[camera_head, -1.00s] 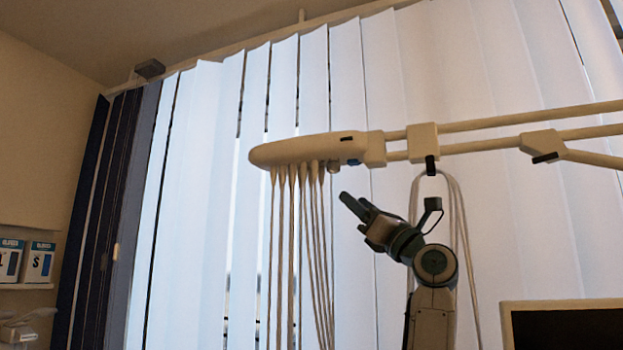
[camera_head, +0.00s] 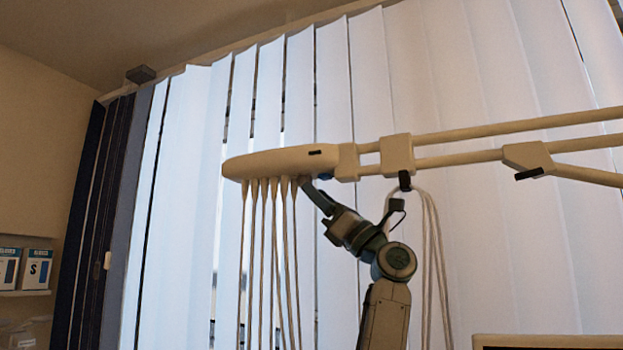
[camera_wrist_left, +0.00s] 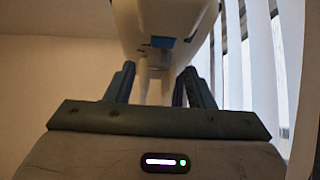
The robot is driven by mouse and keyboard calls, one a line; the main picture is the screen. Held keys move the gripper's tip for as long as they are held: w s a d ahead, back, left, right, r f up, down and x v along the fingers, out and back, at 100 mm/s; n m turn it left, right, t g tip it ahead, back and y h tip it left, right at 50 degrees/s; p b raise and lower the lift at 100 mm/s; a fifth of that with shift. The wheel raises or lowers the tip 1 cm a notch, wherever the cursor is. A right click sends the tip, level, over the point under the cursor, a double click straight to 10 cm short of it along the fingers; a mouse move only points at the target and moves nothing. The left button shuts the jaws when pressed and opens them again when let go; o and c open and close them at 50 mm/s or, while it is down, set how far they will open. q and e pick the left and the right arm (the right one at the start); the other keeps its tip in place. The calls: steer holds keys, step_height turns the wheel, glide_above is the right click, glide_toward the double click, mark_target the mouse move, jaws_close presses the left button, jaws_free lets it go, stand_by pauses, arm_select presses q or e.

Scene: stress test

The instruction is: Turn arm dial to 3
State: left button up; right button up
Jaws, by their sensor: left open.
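The long pale dental arm head (camera_head: 275,162) hangs in front of the blinds, with several hoses below it. A small blue part (camera_head: 325,177) sits low on its right end and also shows in the left wrist view (camera_wrist_left: 163,42). My left gripper (camera_head: 306,186) is raised to the underside of that end. In the left wrist view the gripper (camera_wrist_left: 158,75) is open, its two fingers apart on either side of a small pale knob-like part (camera_wrist_left: 155,68), probably the dial. I cannot tell whether they touch it. No dial numbers are legible. My right gripper is out of view.
Pale support bars (camera_head: 470,135) run from the head to the right edge. A looped hose (camera_head: 430,245) hangs close to the right of my left arm. White vertical blinds (camera_head: 185,190) fill the background. Glove boxes (camera_head: 38,268) stand on a shelf at left.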

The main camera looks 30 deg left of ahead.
arm_select(q)
steer(key=x, duration=0.2)
steer(key=shift+a+r+p, duration=0.15)
steer(key=shift+a+p, duration=0.1)
steer(key=shift+p, duration=0.1)
steer(key=shift+c, duration=1.1)
steer(key=shift+d, duration=0.1)
steer(key=c, duration=0.8)
steer(key=t, duration=0.2)
steer(key=m+t+b, duration=0.1)
steer(key=shift+s+m+t, duration=0.15)
steer(key=shift+m+t, duration=0.15)
steer(key=shift+t, duration=0.1)
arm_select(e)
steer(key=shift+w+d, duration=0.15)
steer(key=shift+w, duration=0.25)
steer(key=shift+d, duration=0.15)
arm_select(q)
steer(key=o, duration=1)
